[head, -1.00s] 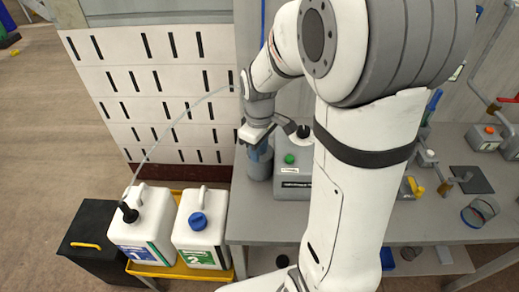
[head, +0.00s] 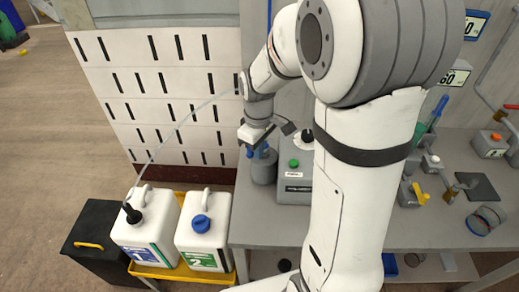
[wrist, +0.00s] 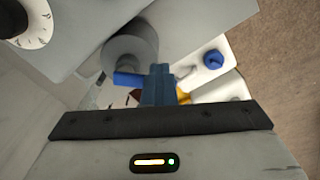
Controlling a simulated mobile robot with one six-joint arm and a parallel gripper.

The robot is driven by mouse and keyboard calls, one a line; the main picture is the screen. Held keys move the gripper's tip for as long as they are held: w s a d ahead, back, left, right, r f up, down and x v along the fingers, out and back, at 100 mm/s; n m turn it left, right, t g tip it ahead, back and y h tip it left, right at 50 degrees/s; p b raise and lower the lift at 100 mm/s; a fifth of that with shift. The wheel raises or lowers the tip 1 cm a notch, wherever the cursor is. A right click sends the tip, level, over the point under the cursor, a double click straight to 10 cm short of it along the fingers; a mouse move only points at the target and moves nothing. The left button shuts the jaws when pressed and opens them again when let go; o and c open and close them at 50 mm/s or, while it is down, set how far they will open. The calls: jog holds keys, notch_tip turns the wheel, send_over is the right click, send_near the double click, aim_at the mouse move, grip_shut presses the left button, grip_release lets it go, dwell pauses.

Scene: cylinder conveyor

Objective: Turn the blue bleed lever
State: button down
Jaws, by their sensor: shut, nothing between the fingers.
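The blue lever (wrist: 128,79) shows in the wrist view as a short bar beside a grey cylinder (wrist: 130,48). My gripper (wrist: 159,70) is shut, its blue fingers together and empty, just right of the lever in that view. I cannot tell whether they touch. In the head view my gripper (head: 256,152) points down at the same grey cylinder (head: 264,174) on the bench. Small blue pieces show under the gripper there, and I cannot tell lever from fingers for certain.
A grey box with a green button (head: 294,163) stands right of the cylinder. Two white jugs (head: 148,228) (head: 203,240) stand in a yellow tray (head: 165,271) lower left. A thin hose rises from the left jug. Valves and a yellow lever (head: 419,194) are on the bench at right.

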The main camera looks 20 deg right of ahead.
jog(key=shift+w+a, duration=0.2)
jog(key=shift+w, duration=0.45)
jog(key=shift+w, duration=0.6)
jog(key=c, duration=1.6)
grip_release()
jog(key=shift+s+a, duration=0.1)
jog(key=shift+r, duration=0.1)
jog(key=shift+c, duration=0.4)
